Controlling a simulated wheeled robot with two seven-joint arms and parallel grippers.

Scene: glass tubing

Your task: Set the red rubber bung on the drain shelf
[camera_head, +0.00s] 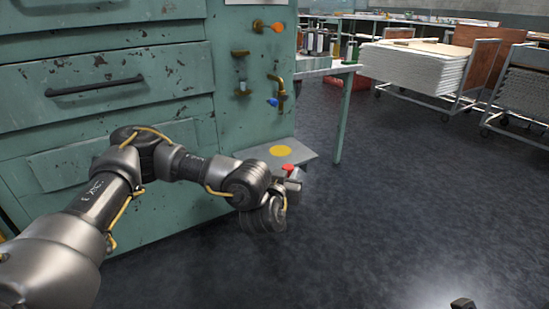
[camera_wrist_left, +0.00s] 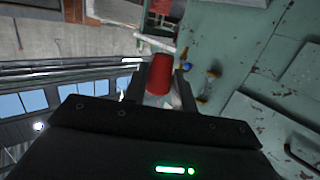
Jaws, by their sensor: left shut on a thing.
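The red rubber bung (camera_head: 287,168) is small in the head view and partly hidden by my gripper. In the left wrist view the bung (camera_wrist_left: 159,75) stands out between two dark fingers. My left gripper (camera_head: 293,174) is shut on it. The grey drain shelf (camera_head: 303,156) juts from the foot of the green cabinet and bears a yellow round mark (camera_head: 281,151). In the head view the gripper and bung overlap the shelf's front edge; I cannot tell how high above it they are. A small dark part at the bottom right edge may be my right gripper (camera_head: 462,303).
The green cabinet (camera_head: 180,80) stands close behind my left arm. Brass taps (camera_head: 279,92) with orange and blue handles stick out above the shelf. A table leg (camera_head: 345,118) stands right of the shelf. The dark floor on the right is clear up to the carts (camera_head: 480,75).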

